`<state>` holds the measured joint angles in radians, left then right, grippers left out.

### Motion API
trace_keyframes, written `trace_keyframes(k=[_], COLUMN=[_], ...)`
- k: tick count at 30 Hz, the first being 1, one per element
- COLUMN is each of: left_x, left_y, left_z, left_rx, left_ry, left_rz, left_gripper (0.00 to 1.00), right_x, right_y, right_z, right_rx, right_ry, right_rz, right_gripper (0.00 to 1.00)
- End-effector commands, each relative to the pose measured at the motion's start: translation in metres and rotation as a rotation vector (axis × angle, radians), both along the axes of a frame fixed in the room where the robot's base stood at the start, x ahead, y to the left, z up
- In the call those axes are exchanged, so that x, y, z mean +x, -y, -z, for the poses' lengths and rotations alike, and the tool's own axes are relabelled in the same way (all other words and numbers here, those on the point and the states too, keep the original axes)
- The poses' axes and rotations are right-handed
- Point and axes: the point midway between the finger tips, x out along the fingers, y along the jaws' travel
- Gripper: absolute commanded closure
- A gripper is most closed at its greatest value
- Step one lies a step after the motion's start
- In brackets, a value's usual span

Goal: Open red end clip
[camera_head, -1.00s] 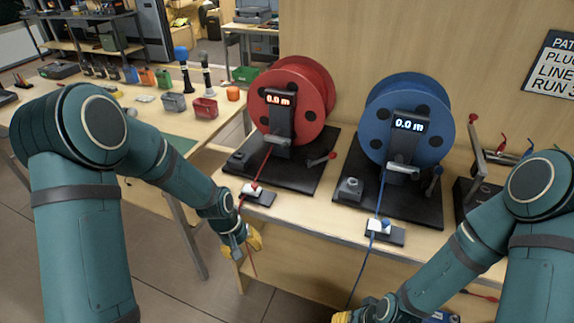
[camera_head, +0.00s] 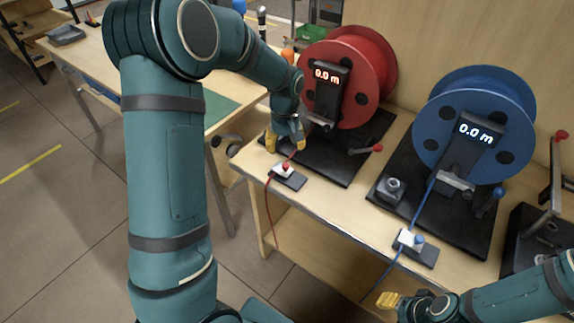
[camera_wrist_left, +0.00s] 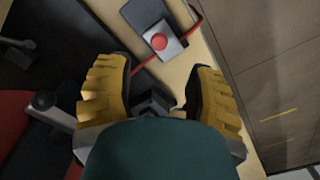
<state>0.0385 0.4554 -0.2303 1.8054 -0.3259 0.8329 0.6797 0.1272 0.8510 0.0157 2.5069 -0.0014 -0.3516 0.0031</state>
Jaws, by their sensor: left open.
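The red end clip (camera_head: 285,169) is a small pale metal plate with a red knob on a dark base near the table's front edge. The red line runs from the red reel (camera_head: 345,78) to it and hangs over the edge. In the left wrist view the clip (camera_wrist_left: 163,42) lies just beyond the fingertips, its plate apparently down. My left gripper (camera_head: 286,142) is open above the table, behind the clip and apart from it; its yellow fingers also show in the wrist view (camera_wrist_left: 160,72). My right gripper (camera_head: 389,299) is low at the front, its jaws unclear.
The blue reel (camera_head: 474,123) stands to the right with its own blue-knobbed clip (camera_head: 415,246) at the front edge. A workbench (camera_head: 90,62) stands at the left. Floor is clear before the table.

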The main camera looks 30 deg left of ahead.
Motion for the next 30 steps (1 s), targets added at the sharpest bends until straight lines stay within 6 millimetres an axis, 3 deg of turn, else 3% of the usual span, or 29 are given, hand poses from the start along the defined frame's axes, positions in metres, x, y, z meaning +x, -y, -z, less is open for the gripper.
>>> trace_keyframes(k=[6,12,26,30], left_x=[-0.001,0.000,0.000,0.000], left_y=[0.000,0.000,0.000,0.000], left_z=[0.045,0.070,0.078,0.078], left_rx=[0.000,-0.001,0.000,0.000], left_ry=[-0.004,-0.001,0.001,0.001], left_rz=[0.001,0.001,0.001,0.001], left_gripper=[0.46,0.46,0.44,0.93], right_x=[0.002,0.003,0.004,0.004], right_y=[0.000,0.001,0.001,0.001], right_z=[0.011,0.017,0.018,0.018], right_rx=[-0.001,-0.002,-0.002,-0.002], right_ry=[0.005,0.008,0.009,0.009], right_rz=[0.002,0.002,0.003,0.003], right_gripper=[0.53,0.53,0.53,0.53])
